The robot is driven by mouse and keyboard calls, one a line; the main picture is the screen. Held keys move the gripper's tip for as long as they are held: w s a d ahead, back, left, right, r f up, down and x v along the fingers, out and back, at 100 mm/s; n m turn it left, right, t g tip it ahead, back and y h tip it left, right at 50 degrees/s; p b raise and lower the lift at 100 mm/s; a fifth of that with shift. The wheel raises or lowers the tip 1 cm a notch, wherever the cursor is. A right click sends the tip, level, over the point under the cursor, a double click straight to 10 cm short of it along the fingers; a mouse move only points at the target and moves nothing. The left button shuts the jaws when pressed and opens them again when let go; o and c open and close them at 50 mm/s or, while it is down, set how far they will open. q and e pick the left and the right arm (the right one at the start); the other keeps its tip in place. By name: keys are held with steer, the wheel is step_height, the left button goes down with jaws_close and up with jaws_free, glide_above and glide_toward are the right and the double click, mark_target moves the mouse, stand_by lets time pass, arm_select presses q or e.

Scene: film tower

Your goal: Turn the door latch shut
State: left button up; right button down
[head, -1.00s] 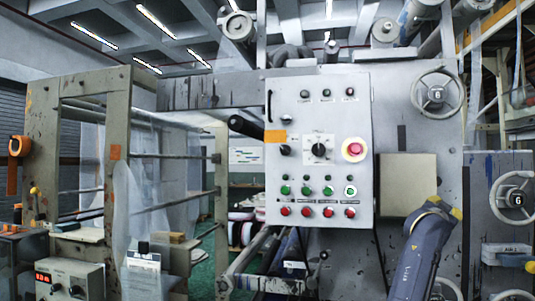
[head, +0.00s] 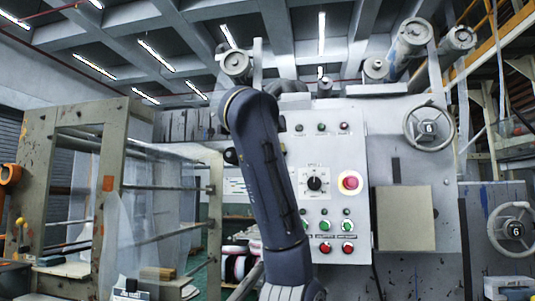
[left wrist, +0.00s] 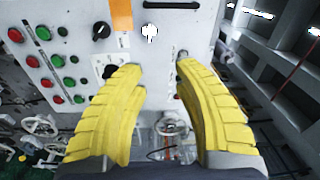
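A black lever handle (head: 231,156), which may be the door latch, juts out at the left edge of the grey control panel (head: 308,185) in the head view. Its root is hidden behind a dark arm of mine, so its exact turn cannot be told. My left gripper (left wrist: 158,75) shows in the left wrist view with two yellow fingers spread apart and nothing between them. It faces the panel, close to a black knob (left wrist: 101,31) and an orange label (left wrist: 121,14). A black bar handle (left wrist: 170,4) lies at the top edge there. My right gripper is not in view.
Red buttons (head: 348,249), green buttons and a red emergency stop (head: 350,182) stand out from the panel. A beige box (head: 405,217) and a handwheel (head: 429,127) are to the right. An open frame (head: 110,190) with clear film stands to the left.

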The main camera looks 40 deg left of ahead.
arm_select(q)
steer(key=shift+m+g, duration=0.4)
steer(key=shift+m, duration=0.1)
steer(key=x, duration=1.2)
steer(key=f+x, duration=0.1)
steer(key=x, duration=0.4)
steer(key=shift+w+a, duration=0.25)
steer(key=shift+a, duration=0.2)
jaws_close()
